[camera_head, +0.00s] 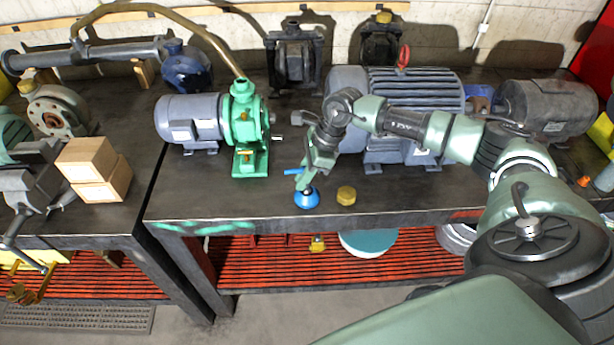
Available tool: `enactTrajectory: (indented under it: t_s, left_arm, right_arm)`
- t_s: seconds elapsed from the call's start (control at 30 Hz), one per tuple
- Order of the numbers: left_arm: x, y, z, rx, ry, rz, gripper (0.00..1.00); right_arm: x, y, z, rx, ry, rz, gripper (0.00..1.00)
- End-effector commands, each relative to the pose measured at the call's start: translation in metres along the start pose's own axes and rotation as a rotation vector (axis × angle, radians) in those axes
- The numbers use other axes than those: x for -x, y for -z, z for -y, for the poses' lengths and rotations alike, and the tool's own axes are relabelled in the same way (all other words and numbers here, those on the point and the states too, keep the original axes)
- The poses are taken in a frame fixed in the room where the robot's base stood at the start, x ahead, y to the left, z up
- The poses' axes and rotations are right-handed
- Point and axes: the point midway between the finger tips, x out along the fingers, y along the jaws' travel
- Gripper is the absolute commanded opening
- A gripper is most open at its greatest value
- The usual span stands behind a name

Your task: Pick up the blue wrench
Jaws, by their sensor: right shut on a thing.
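My right gripper (308,177) reaches down over the front part of the right workbench. It is shut on the blue wrench (293,171), which shows only as a thin blue bar sticking out to the left of the fingers. The rest of the wrench is hidden by the gripper. A round blue piece (306,199) shows just below the fingertips, near the bench's front edge. I cannot tell whether it touches the wrench or the gripper. My left gripper is not in view.
A brass cap (346,195) lies just right of the gripper on the bench (215,205). A green pump with a grey motor (190,120) stands to the left, and a large grey motor (400,150) behind my arm. Cardboard boxes (95,170) sit on the left bench.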

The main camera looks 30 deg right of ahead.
Motion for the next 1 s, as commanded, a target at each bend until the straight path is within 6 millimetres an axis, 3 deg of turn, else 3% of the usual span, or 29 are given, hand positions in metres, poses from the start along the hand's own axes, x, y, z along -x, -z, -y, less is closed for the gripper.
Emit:
enactTrajectory:
  t_s: [0.27, 0.47, 0.63, 1.0]
  left_arm:
    - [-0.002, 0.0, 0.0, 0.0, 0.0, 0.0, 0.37]
    - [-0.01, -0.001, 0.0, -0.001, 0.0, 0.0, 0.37]
    - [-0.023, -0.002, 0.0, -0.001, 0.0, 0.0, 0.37]
    - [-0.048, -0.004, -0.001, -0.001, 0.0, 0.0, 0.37]
  right_arm:
    - [0.003, -0.002, 0.001, 0.001, 0.002, 0.001, 0.0]
    - [0.021, -0.009, 0.002, 0.002, 0.005, 0.002, 0.0]
    - [0.054, -0.023, 0.001, 0.005, 0.007, 0.003, 0.0]
    - [0.148, -0.063, 0.001, 0.003, 0.005, 0.005, 0.0]
